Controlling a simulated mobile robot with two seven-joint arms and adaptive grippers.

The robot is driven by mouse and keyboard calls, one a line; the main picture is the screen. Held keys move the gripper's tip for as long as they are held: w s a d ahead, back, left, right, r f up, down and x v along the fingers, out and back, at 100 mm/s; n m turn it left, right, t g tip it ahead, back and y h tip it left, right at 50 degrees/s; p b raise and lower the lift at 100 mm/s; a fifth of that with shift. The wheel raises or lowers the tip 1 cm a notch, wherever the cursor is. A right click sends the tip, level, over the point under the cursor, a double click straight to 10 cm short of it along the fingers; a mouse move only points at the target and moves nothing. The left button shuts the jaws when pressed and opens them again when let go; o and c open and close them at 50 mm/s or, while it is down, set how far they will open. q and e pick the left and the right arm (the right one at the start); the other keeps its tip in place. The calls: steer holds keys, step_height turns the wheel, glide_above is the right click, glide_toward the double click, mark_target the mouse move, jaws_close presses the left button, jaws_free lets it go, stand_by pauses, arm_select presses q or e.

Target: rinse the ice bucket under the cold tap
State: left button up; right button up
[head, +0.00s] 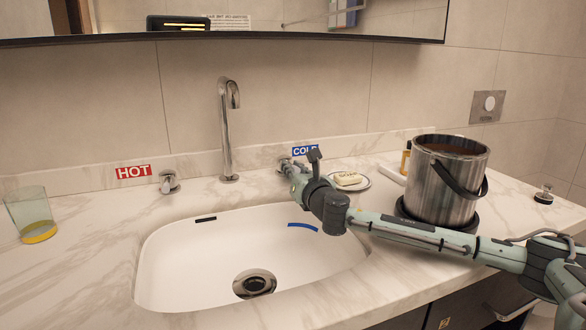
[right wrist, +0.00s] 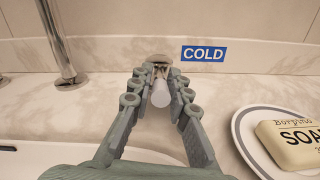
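The steel ice bucket (head: 438,185) stands upright on a dark round base on the counter, right of the sink. Its dark handle hangs at its right side and its inside looks brown. The tall spout (head: 228,125) stands behind the white sink (head: 185,265); no water shows. My right gripper (head: 287,167) is at the cold tap, below the COLD label (head: 305,151). In the right wrist view its fingers (right wrist: 160,75) lie either side of the cold tap knob (right wrist: 160,95); whether they press on it is unclear. My left gripper is out of view.
A soap bar on a dish (head: 365,184) and a small amber bottle (head: 406,158) stand between tap and bucket. A glass tumbler (head: 32,218) stands at the far left. The hot tap (head: 169,182) is left of the spout. My right forearm crosses before the bucket.

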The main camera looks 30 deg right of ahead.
jaws_close()
steer(key=shift+d, duration=0.1)
